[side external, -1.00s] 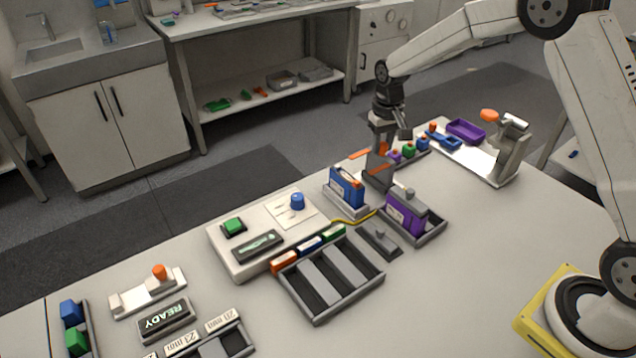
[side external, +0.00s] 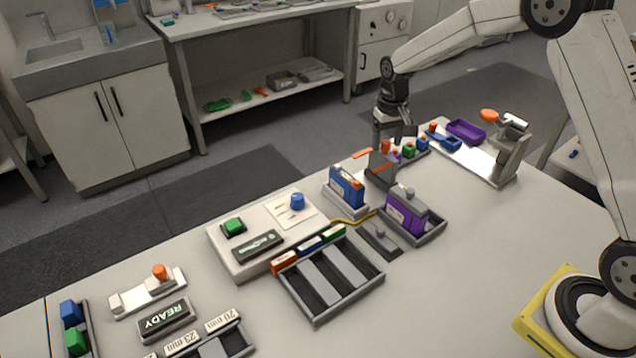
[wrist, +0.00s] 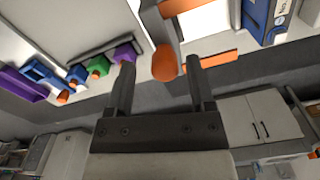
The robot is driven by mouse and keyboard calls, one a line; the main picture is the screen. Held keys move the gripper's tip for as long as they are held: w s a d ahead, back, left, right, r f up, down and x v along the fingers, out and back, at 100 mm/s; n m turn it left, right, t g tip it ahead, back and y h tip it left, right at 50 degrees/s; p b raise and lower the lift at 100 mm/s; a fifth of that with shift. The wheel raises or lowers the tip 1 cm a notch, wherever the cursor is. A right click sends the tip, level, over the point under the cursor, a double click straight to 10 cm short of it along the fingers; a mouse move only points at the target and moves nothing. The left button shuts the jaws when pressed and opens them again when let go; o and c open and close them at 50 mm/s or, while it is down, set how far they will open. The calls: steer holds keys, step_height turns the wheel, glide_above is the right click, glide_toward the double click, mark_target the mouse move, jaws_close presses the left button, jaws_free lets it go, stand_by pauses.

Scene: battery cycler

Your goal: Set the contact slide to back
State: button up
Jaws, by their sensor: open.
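An orange knob (wrist: 165,62) lies between my gripper's fingers in the wrist view, beside a pale bar. It looks like the contact slide's knob, though I cannot tell for certain. In the side view the orange knob (side external: 385,147) shows just below my gripper (side external: 393,138), behind a grey upright block (side external: 380,168) with an orange stripe. My gripper (wrist: 160,68) is open, with one finger on each side of the knob. I cannot tell whether either finger touches it. Orange strips (wrist: 207,58) lie close to the knob in the wrist view.
A blue cell (side external: 346,186) and a purple cell (side external: 405,213) stand in front of the grey block. Several small coloured blocks (side external: 408,149) sit just right of my gripper, with a purple tray (side external: 466,131) beyond. An empty slotted tray (side external: 330,278) lies nearer the front.

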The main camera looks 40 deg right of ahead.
steer(key=shift+r, duration=3.7)
steer(key=shift+s, duration=0.1)
steer(key=shift+s+a+f, duration=0.1)
steer(key=shift+s+a, duration=0.25)
steer(key=shift+s, duration=0.1)
steer(key=s+a+f+n+t, duration=0.1)
steer(key=s+a+f, duration=0.1)
steer(key=s, duration=0.8)
steer(key=s+a+f+n+t, duration=0.1)
steer(key=s+a, duration=0.4)
steer(key=s, duration=0.6)
step_height(320, 180, down, 2)
steer(key=shift+s+a+f+n+t, duration=0.2)
steer(key=shift+s+n+t, duration=0.1)
steer(key=shift+n, duration=0.2)
